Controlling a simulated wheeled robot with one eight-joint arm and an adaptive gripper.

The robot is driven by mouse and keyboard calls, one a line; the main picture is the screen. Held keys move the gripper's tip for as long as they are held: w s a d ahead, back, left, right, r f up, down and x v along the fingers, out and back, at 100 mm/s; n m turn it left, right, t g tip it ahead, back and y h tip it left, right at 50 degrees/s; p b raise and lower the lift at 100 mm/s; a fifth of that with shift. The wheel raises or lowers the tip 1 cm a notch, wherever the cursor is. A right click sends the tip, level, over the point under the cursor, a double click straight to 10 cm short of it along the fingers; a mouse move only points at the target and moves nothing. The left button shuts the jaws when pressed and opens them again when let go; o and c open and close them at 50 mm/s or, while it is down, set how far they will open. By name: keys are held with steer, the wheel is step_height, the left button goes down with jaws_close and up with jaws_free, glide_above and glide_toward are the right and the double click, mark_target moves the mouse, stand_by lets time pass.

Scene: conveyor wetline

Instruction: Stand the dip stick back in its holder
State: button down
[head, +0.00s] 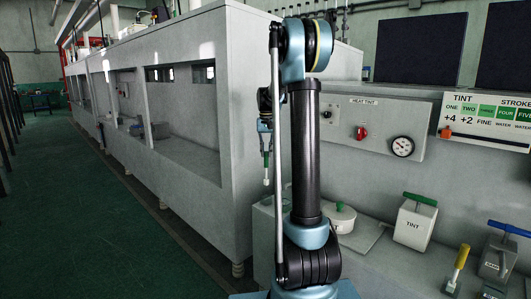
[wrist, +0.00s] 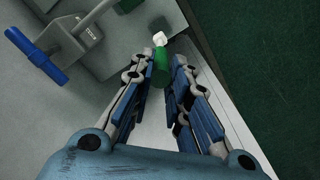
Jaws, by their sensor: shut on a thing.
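The dip stick, with a green grip (wrist: 161,70) and a whitish end (wrist: 159,39), is between the blue-padded fingers of my gripper (wrist: 166,62) in the wrist view. My gripper is shut on its green part. In the head view, the stick (head: 266,168) hangs about upright below my gripper (head: 265,133), left of my arm column, with its pale end down. It looks clear of the bench. I cannot pick out the stick's holder with certainty; my arm hides part of the bench.
A lidded pot (head: 342,217), a TINT box with a green handle (head: 415,222) and blue- and yellow-handled tools stand on the right-hand bench. A heat-tint panel (head: 375,130) is on the wall behind. A long grey cabinet (head: 180,100) stands left. The green floor (head: 90,215) is clear.

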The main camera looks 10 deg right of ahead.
mark_target(266, 166)
steer(key=shift+f, duration=4.85)
steer(key=c, duration=1.4)
jaws_free()
steer(key=shift+c, duration=0.2)
step_height(266, 166, up, 11)
steer(key=shift+r, duration=0.45)
steer(key=shift+s, duration=0.15)
